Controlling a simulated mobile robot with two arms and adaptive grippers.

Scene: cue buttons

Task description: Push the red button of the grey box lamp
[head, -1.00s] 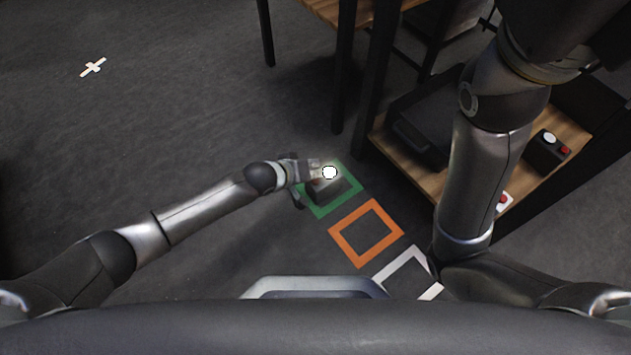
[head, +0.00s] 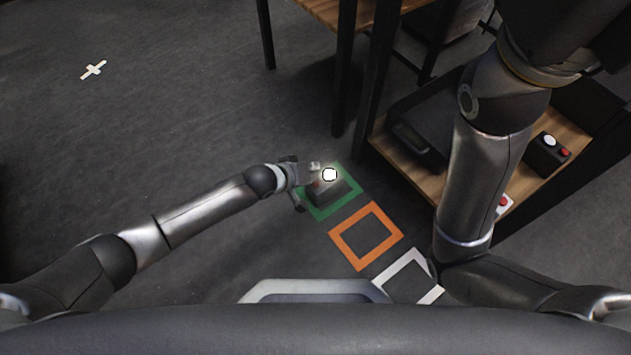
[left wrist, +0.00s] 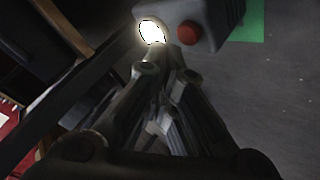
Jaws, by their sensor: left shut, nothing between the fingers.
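The grey box lamp (head: 328,191) stands on the floor inside a green square outline. Its white lamp (head: 330,174) is lit. Its red button (head: 315,184) shows partly beside my left gripper (head: 313,170), which is shut and empty at the lamp's left side. In the left wrist view the box (left wrist: 215,14) is at the top, with the red button (left wrist: 188,34) clear to see and the glowing lamp (left wrist: 151,32) left of it. The closed fingers (left wrist: 166,75) point toward them, and contact cannot be told. My right gripper is out of view.
An orange square (head: 345,247) and a white square (head: 382,281) on the floor are empty. Floor at left is clear.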

